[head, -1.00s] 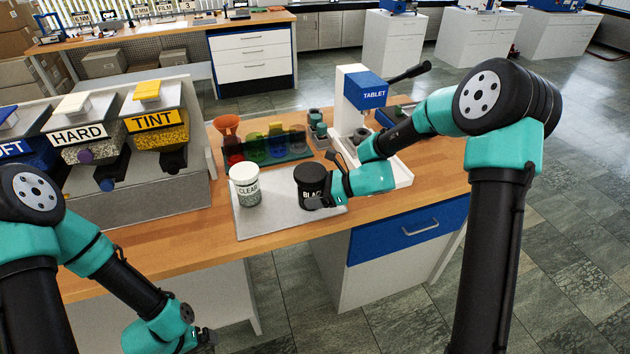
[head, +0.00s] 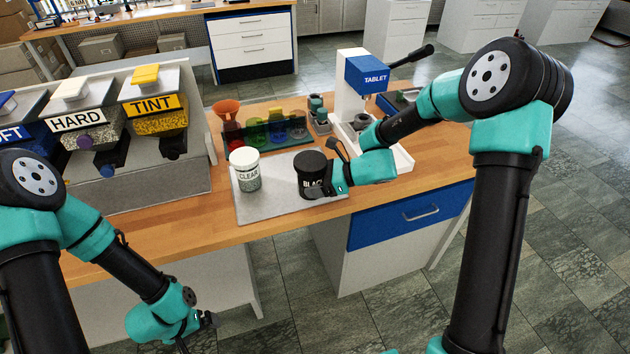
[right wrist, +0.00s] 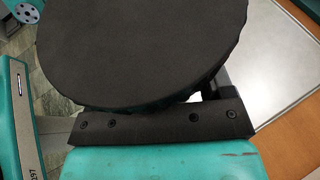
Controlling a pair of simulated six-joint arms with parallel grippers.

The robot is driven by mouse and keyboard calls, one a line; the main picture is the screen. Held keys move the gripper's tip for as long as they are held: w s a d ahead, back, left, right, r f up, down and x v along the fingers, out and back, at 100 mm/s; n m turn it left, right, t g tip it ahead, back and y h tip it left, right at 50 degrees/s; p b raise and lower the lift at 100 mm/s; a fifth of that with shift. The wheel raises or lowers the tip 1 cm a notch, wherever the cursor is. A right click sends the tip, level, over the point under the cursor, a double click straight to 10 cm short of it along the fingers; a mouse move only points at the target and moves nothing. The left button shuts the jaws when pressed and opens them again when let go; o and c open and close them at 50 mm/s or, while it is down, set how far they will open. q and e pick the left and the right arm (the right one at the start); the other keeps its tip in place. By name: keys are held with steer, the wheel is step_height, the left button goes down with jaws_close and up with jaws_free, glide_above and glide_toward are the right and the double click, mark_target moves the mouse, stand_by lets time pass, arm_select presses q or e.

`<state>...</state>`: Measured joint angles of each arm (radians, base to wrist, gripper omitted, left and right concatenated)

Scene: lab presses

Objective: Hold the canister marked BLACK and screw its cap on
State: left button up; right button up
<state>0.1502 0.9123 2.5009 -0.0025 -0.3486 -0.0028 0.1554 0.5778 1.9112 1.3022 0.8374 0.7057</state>
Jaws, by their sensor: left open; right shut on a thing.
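The canister marked BLACK (head: 311,168) stands upright on the pale mat (head: 272,212) on the bench. Its label is partly covered by my right gripper (head: 326,191), which is shut on it from the right, low on its side. The canister's dark round top (right wrist: 145,45) fills the upper part of the right wrist view, above the gripper's dark bar. The top looks like a black cap, but I cannot tell how tightly it sits. My left gripper (head: 207,321) is open and empty, in front of the bench and below its front edge.
A white-lidded canister marked CLEAR (head: 244,170) stands left of BLACK on the mat. Behind are coloured jars (head: 256,132) and an orange funnel (head: 226,109). The TABLET press (head: 368,78) stands at right, the HARD and TINT bins (head: 152,105) at left.

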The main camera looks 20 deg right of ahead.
steer(key=shift+c, duration=1)
steer(key=shift+a+r+m+t, duration=0.2)
steer(key=shift+a+m+t, duration=0.1)
steer(key=shift+w+a+r+m+t+h, duration=0.2)
steer(key=shift+a+r+m+t+h, duration=0.1)
steer(key=shift+m+t+h, duration=0.35)
steer(key=shift+w+r+m+t+h, duration=0.15)
steer(key=shift+w+m+t+h, duration=0.15)
steer(key=shift+m+t+h, duration=0.35)
steer(key=shift+w+d+m+t+h, duration=0.35)
steer(key=shift+m+t, duration=0.25)
steer(key=shift+m, duration=0.2)
steer(key=m+h, duration=0.1)
steer(key=d+t, duration=0.1)
steer(key=m+h, duration=0.1)
steer(key=shift+w+d+f+m+t+h, duration=0.25)
steer(key=shift+w+d+m+t+h, duration=0.05)
steer(key=shift+w+d+t+h, duration=0.1)
steer(key=shift+w+d+f+m+t+h, duration=0.1)
steer(key=shift+d+f+m+t+h, duration=0.25)
steer(key=shift+d+m+h, duration=0.35)
steer(key=shift+w+d+f+m+t+h, duration=0.1)
steer(key=shift+d+f+m+t+h, duration=0.25)
steer(key=shift+d+m+h, duration=0.35)
steer(key=shift+s, duration=0.1)
